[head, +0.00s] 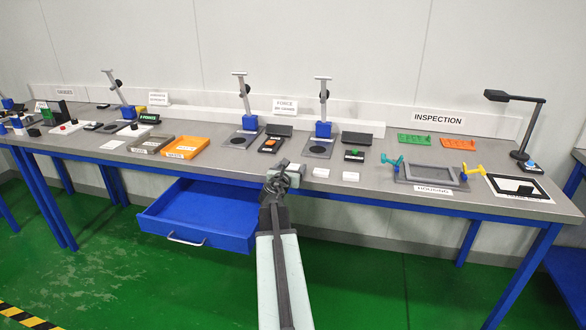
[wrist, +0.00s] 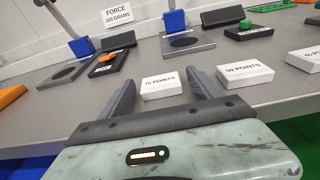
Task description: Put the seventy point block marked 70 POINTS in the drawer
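The white block marked 70 POINTS (wrist: 162,88) lies on the grey bench top in the wrist view. My gripper (wrist: 160,78) is open, with one finger to the left of this block and one to the right; I cannot tell whether either touches it. In the head view my gripper (head: 284,172) is over the bench's front edge and largely hides that spot. The blue drawer (head: 200,238) under the bench is pulled out, and its visible inside looks empty. It is to the left of my arm and below the bench top.
Another white points block (wrist: 245,74) lies to the right, with one more (wrist: 306,58) beyond it. Two force stands (head: 242,140) (head: 321,145) are behind. An orange tray (head: 186,148) stands to the left, and a grey housing (head: 431,177) to the right.

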